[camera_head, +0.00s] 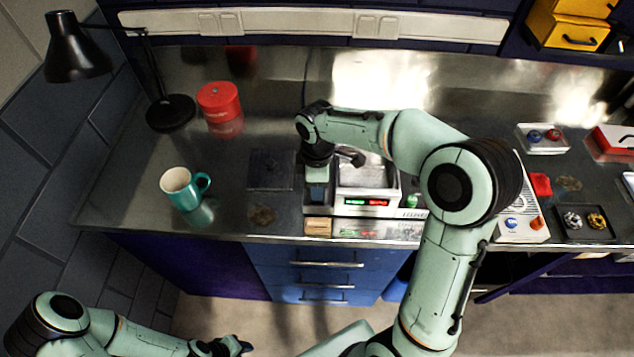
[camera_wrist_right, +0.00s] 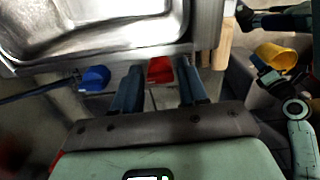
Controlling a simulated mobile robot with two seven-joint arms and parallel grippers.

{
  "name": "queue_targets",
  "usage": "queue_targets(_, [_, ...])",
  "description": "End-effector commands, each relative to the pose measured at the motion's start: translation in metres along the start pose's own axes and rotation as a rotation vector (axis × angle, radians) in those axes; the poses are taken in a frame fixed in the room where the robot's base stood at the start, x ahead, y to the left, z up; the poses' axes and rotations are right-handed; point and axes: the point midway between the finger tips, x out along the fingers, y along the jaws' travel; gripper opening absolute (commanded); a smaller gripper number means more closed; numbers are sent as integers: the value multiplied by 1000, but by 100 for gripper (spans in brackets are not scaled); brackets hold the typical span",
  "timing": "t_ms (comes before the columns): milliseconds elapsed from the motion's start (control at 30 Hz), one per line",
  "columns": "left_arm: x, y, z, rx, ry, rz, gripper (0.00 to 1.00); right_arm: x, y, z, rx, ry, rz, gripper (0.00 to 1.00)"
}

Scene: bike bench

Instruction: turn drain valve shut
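A metal cleaning tank (camera_head: 366,172) stands on the bench, its front panel carrying a green and a red label; its steel basin fills the top of the right wrist view (camera_wrist_right: 110,22). My right gripper (camera_head: 318,198) points down at the left side of the tank. In the wrist view its two fingers (camera_wrist_right: 159,72) are apart, with a small red part (camera_wrist_right: 160,70) showing between them. I cannot tell whether this is the drain valve's handle or whether the fingers touch it. My left gripper (camera_head: 232,346) is low at the bottom of the head view, its opening unclear.
A wooden block (camera_head: 318,226) lies at the bench's front edge below my right gripper. A teal mug (camera_head: 183,188), a red canister (camera_head: 219,103) and a black lamp (camera_head: 170,112) stand to the left.

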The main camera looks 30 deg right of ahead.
Motion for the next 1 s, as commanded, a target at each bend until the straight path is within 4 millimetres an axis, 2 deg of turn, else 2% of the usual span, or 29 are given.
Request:
queue_targets(233, [0,0,0,0,0,0,35,0,0,0,1,0,-1,42])
queue_targets(367, [-1,1,-1,1,2,1,35,-11,1,-1,1,2,3,42])
queue_targets(467, [-3,2,-3,1,4,1,35,-28,1,-1,1,3,5,42])
queue_targets(800, [-12,9,-13,6,16,6,35,-103,1,-1,0,4,5,42])
queue_targets(1000, [-12,9,-13,6,16,5,35,-127,0,0,1,1,1,42])
